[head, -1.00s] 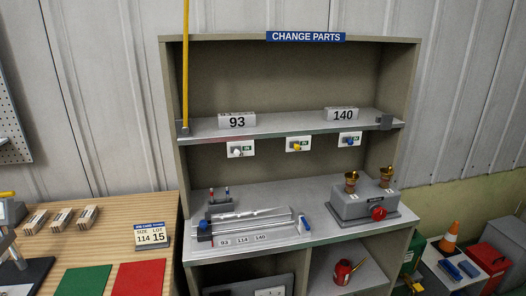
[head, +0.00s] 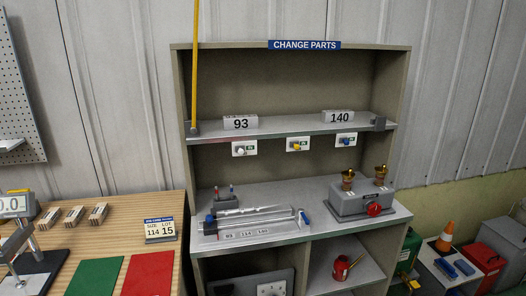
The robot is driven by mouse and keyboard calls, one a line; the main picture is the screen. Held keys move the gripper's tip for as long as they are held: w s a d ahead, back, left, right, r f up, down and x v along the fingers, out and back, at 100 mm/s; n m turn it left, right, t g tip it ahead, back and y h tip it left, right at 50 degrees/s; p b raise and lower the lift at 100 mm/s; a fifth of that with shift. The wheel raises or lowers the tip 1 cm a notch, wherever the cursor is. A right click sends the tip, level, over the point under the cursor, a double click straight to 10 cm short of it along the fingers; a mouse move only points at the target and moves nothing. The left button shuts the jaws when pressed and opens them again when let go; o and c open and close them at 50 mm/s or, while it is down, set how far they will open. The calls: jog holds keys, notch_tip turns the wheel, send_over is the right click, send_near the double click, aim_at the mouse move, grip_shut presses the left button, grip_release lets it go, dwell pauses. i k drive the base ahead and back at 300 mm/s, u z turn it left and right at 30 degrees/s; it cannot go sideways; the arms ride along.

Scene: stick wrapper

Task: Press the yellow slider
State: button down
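The yellow slider (head: 297,146) is a small yellow knob on a white plate under the upper shelf's front edge, in the middle of the cabinet. My gripper is not in view. Nothing touches or covers the yellow slider.
The cabinet's lower shelf (head: 290,190) holds a metal measuring fixture (head: 250,219) and a grey box with a red knob (head: 362,203). A yellow pole (head: 194,70) stands at the upper shelf's left end. A wooden bench (head: 110,213) adjoins on the left. Space before the plates looks clear.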

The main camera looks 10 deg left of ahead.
aim_at(295, 145)
jog(key=u, duration=1.4)
jog(key=i, duration=1)
jog(key=u, duration=0.05)
